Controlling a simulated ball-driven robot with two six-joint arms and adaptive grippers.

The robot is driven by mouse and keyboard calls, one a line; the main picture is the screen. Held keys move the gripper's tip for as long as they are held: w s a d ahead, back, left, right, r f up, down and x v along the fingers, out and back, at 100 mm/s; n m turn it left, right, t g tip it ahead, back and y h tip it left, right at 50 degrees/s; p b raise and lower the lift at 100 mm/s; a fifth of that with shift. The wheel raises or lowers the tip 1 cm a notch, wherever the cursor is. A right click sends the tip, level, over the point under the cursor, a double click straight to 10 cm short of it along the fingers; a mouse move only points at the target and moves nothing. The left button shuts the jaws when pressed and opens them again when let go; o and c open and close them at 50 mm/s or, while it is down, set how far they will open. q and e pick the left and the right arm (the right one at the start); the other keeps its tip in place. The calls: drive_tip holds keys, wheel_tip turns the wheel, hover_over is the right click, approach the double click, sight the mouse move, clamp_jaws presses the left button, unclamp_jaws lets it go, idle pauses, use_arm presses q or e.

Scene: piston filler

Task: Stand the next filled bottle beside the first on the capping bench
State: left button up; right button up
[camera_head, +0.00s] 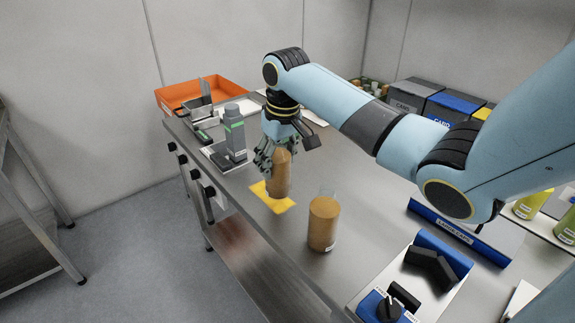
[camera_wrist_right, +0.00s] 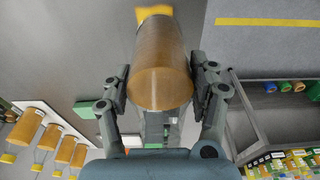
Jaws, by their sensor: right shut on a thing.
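My right gripper (camera_head: 279,150) is shut on an amber-brown bottle (camera_head: 281,178), its fingers around the upper part. The bottle is roughly upright over the yellow square (camera_head: 284,204) on the steel bench; I cannot tell whether its base touches. In the right wrist view my right gripper (camera_wrist_right: 163,88) has a finger on each side of the brown bottle (camera_wrist_right: 160,60). Another brown-filled container (camera_head: 323,224) with a clear upper rim stands on the bench, nearer the camera and to the right, apart from the held bottle. My left gripper is not in view.
A grey device with a green band (camera_head: 235,135) stands left of my right gripper. An orange tray (camera_head: 222,86) is behind it. A blue-edged label holder (camera_head: 455,232) and a control panel (camera_head: 380,305) lie at right. Several brown bottles (camera_wrist_right: 58,150) show in the wrist view.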

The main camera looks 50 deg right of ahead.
sight(283, 148)
drive_tip(key=shift+w+d+f, duration=0.1)
drive_tip(key=shift+d+f, duration=0.1)
drive_tip(key=shift+f, duration=2)
drive_tip(key=o, duration=1.2)
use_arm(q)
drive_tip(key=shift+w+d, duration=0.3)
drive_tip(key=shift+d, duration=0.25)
use_arm(e)
drive_tip(key=o, duration=0.4)
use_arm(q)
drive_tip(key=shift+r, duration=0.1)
use_arm(e)
drive_tip(key=r, duration=0.4)
drive_tip(key=s+r, duration=0.1)
drive_tip(key=r, duration=0.7)
drive_tip(key=shift+s+a, duration=0.15)
drive_tip(key=shift+s, duration=0.25)
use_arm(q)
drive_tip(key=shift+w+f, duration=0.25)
